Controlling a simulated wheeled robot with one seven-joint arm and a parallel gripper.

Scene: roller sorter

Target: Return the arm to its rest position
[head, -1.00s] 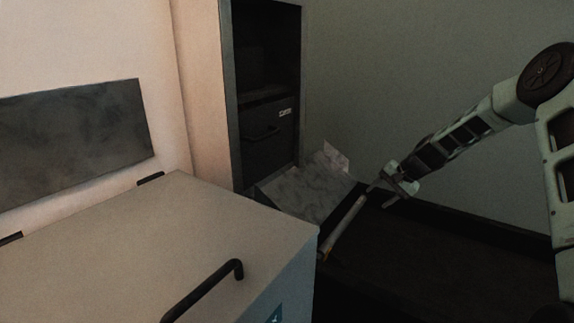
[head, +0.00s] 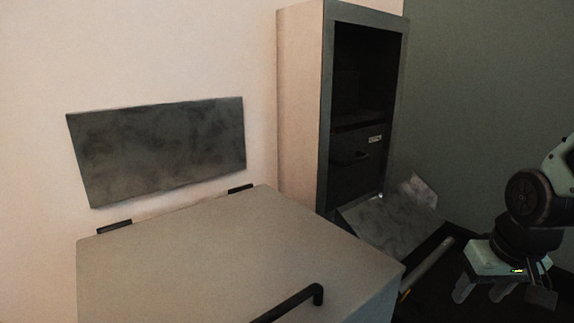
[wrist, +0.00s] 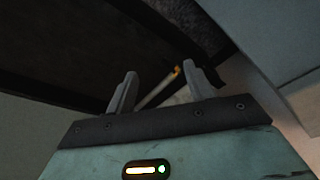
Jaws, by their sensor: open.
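My gripper (wrist: 160,88) is open in the wrist view, with its two grey fingers apart. A pale rod with an orange tip (wrist: 160,88) shows beyond the fingers, and I see nothing held between them. In the head view my arm is folded at the right edge, with the pale green wrist housing (head: 497,262) low and the fingers pointing down. The same rod (head: 428,268) leans beside the light chest, left of my gripper and apart from it.
A light chest (head: 230,245) with a black handle (head: 292,302) fills the lower middle. Behind it stands a tall dark-fronted cabinet (head: 365,95) with a grey sloping sheet (head: 385,222) at its foot. A grey panel (head: 160,150) is on the wall. Dark floor lies at the lower right.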

